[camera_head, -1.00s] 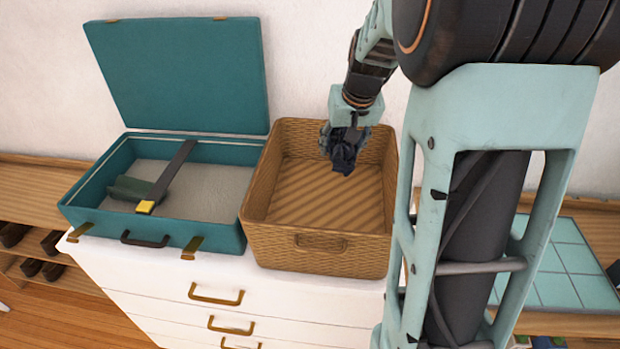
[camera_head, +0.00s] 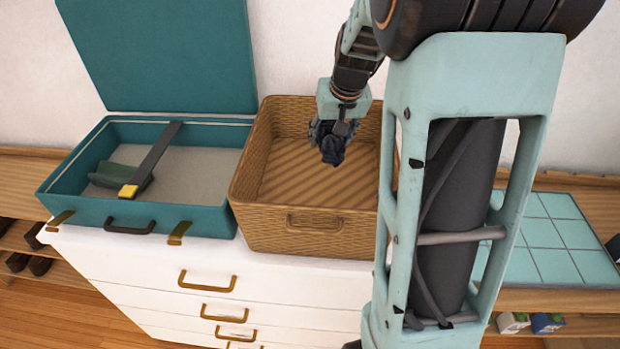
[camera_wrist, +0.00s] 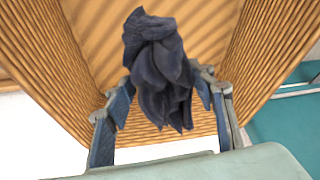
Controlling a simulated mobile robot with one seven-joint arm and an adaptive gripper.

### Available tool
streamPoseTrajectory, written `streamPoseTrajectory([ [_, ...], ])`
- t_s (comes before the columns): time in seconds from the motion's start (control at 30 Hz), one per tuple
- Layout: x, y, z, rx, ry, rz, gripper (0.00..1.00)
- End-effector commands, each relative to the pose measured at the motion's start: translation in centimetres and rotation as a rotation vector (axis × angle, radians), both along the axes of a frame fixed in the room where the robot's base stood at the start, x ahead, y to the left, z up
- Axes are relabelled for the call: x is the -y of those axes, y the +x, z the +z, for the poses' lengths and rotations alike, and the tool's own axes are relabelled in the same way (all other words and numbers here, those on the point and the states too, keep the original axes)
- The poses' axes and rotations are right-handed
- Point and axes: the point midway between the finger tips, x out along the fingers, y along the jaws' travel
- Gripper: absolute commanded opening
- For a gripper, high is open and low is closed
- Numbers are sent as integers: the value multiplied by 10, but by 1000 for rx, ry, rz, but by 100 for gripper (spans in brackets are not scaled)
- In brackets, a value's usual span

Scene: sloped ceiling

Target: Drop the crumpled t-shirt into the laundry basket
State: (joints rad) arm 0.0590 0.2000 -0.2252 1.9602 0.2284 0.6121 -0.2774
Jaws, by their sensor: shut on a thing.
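The crumpled t-shirt (camera_head: 333,151) is a small dark navy bundle held at the tip of my gripper (camera_head: 334,134). In the wrist view the t-shirt (camera_wrist: 158,68) hangs between the two fingers of my gripper (camera_wrist: 163,95), which are shut on it. The laundry basket (camera_head: 300,222) is brown and woven, and stands on the white dresser. The t-shirt and gripper are over the basket's opening in the head view. The wrist view shows the basket's walls (camera_wrist: 45,60) around the t-shirt and its slatted floor beyond. The basket looks empty. My arm hides its right side.
An open teal suitcase (camera_head: 80,206) stands left of the basket, with a dark bar with a yellow end (camera_head: 150,160) and a green item inside. The white dresser (camera_head: 130,265) carries both. A teal-tiled surface (camera_head: 560,235) is at the right.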

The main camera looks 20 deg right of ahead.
Motion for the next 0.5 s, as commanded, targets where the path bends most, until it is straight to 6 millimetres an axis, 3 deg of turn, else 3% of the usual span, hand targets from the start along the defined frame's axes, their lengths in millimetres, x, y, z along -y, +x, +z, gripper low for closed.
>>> streamPoseTrajectory([
  [0.17,0,0,1,1,0,0,23],
  [0.2,0,0,1,1,0,0,52],
  [0.37,0,0,1,1,0,0,69],
  [0.5,0,0,1,1,0,0,71],
])
